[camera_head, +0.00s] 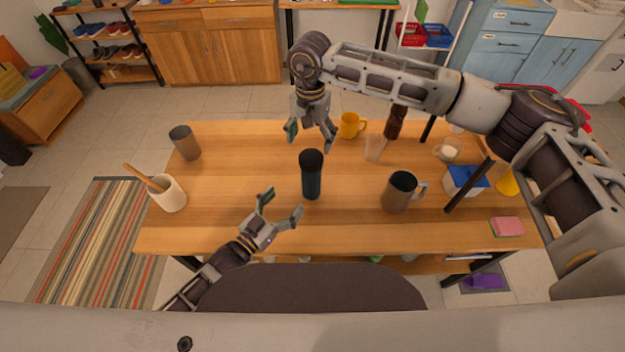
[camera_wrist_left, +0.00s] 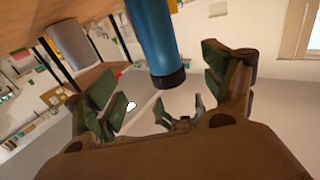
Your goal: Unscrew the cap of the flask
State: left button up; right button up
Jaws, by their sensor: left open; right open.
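The flask (camera_head: 312,182), dark teal with a black cap (camera_head: 312,157), stands upright near the middle of the wooden table. My left gripper (camera_head: 282,205) is open and empty, to the lower left of the flask and apart from it. In the left wrist view the blue flask (camera_wrist_left: 148,38) shows upside down, its black cap (camera_wrist_left: 168,80) pointing down between my spread fingers (camera_wrist_left: 170,95). My right gripper (camera_head: 311,137) is open, fingers down, above and behind the cap. It also shows beyond the cap in the left wrist view (camera_wrist_left: 180,115).
On the table (camera_head: 240,180), a metal mug (camera_head: 399,193) stands right of the flask. A clear glass (camera_head: 375,148) and yellow mug (camera_head: 350,126) stand behind. A grey cup (camera_head: 185,143) and white utensil pot (camera_head: 169,195) are left. Bare wood lies left of the flask.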

aim_at(306, 178)
pick_arm(q)
jog(key=shift+w+d, duration=0.1)
pick_arm(e)
jog(key=shift+w+d, duration=0.1)
pick_arm(q)
jog(key=shift+x, duration=6.8)
jog(key=shift+c, duration=0.3)
